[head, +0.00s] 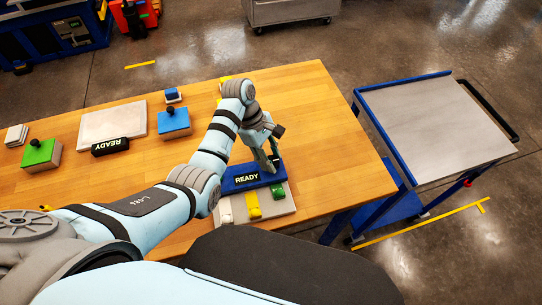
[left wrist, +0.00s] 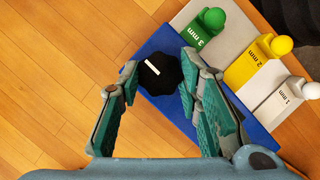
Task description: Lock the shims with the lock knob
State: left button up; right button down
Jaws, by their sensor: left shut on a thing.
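A blue block (head: 255,184) with a READY label sits on the wooden table. My left gripper (head: 272,163) is over its far right part. In the left wrist view, my left gripper (left wrist: 158,72) is shut on the black lock knob (left wrist: 160,75), which has a white line on top and stands on the blue block. Three shims with ball handles lie side by side on a grey plate: green 3 mm (left wrist: 201,32), yellow 2 mm (left wrist: 254,66) and white 1 mm (left wrist: 287,100). Their inner ends are at the blue block. My right gripper is out of view.
A green block (head: 41,153), a pale plate (head: 112,122), a black READY sign (head: 110,147) and a blue-topped block (head: 174,121) stand on the left of the table (head: 320,120). A blue-framed cart (head: 435,125) is at right. The table's far right is clear.

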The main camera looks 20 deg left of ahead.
pick_arm(q)
jog(key=shift+m, duration=0.3)
jog(key=m+g, duration=0.1)
jog(key=m, duration=0.2)
jog(key=shift+w+d, duration=0.1)
jog(key=shift+w, duration=0.05)
jog(key=m+g+y, duration=0.1)
jog(key=m, duration=0.2)
jog(key=m+y+b, duration=0.1)
jog(key=m, duration=0.2)
jog(key=m+g+y+b, duration=0.1)
jog(key=m+b, duration=0.1)
jog(key=m, duration=0.1)
jog(key=shift+w+d+m, duration=0.1)
jog(key=shift+d+m, duration=0.1)
jog(key=shift+m, duration=0.1)
jog(key=shift+m+y+b, duration=0.45)
jog(key=shift+m+y, duration=0.25)
jog(key=shift+m, duration=0.5)
jog(key=shift+d+m+y, duration=0.1)
jog(key=shift+m+y, duration=0.3)
jog(key=shift+m, duration=0.7)
jog(key=o, duration=1.1)
jog(key=shift+o, duration=0.2)
